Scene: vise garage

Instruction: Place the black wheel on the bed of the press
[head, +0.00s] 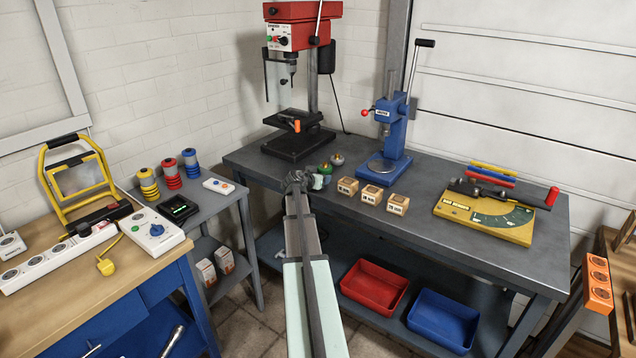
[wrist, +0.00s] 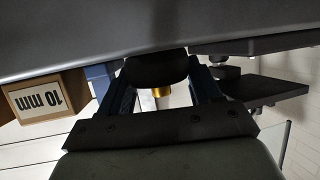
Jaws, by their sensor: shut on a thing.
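The black wheel (wrist: 155,70) shows in the wrist view as a dark rounded shape between the two fingers of my gripper (wrist: 162,80). A brass-coloured piece shows just below it there. My gripper is shut on the wheel. In the head view my gripper (head: 299,178) is at the near edge of the grey bench, left of the wooden blocks; the wheel is hard to make out there. The blue press (head: 393,130) stands upright on the bench, to the right of and beyond my gripper. Its round metal bed (head: 384,166) looks empty.
Several wooden blocks (head: 371,195) lie in front of the press; one reads "10 mm" in the wrist view (wrist: 45,98). Small greenish round items (head: 337,159) sit close to my gripper. A red drill press (head: 300,90) stands behind left, a yellow bender (head: 485,218) right.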

